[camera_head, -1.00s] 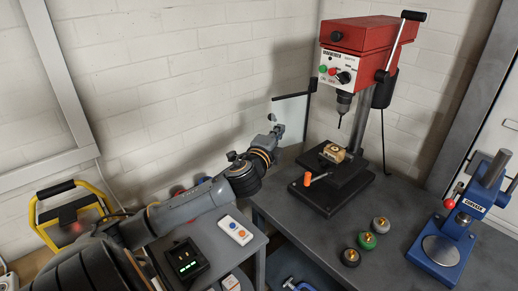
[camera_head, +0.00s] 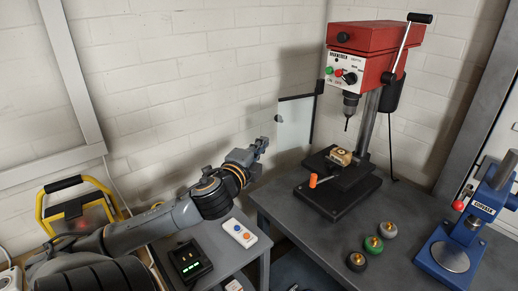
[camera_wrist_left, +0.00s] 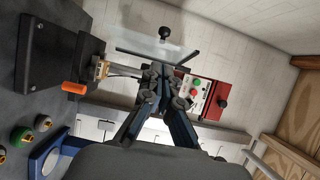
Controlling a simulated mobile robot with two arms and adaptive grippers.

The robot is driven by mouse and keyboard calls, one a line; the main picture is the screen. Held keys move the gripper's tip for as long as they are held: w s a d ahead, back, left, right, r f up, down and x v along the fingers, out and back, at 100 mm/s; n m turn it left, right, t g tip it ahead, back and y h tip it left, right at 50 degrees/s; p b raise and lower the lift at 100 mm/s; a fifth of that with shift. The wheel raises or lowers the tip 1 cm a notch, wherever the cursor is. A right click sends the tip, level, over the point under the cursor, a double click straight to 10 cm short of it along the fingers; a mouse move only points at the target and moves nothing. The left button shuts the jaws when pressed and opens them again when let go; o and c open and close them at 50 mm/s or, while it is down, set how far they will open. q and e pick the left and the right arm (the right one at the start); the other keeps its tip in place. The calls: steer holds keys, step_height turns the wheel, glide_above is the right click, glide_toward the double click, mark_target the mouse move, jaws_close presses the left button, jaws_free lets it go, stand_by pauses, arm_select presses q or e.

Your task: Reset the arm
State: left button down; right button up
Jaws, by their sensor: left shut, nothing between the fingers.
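My left arm comes in from the left in the head view. My left gripper (camera_head: 262,143) is raised in front of the white wall, left of the drill press, touching nothing. It is shut and empty. In the left wrist view its fingers (camera_wrist_left: 157,72) stand in the middle, with the drill press behind them. My right gripper is not in view.
A red drill press (camera_head: 375,52) stands on the grey workbench (camera_head: 310,232), a small workpiece (camera_head: 339,156) on its base. Several knobs (camera_head: 374,244) and a blue press (camera_head: 450,255) are to the right. A side table holds a white remote (camera_head: 239,232) and black charger (camera_head: 190,262).

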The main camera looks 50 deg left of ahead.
arm_select(q)
steer(key=shift+s, duration=0.35)
steer(key=shift+r, duration=0.1)
